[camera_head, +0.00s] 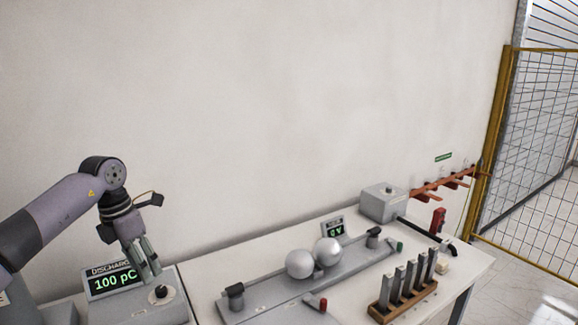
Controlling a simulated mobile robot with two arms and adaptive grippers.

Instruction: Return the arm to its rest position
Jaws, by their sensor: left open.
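My left arm comes in from the left edge and bends down at the wrist. My left gripper (152,273) is open and points down, just above and beside the dark knob (160,292) on the discharge meter box (180,308). I cannot tell whether the fingers touch the knob. The meter's display (116,283) reads 100 pC and is partly covered by the gripper. My right gripper is not in view.
On the white table (260,275) stand a two-sphere apparatus (314,258), a small display (335,231) reading 0 V, a grey box (384,203) and a wooden rack (402,302) with several grey bars. A yellow mesh fence (492,130) is at right. Space above the table is clear.

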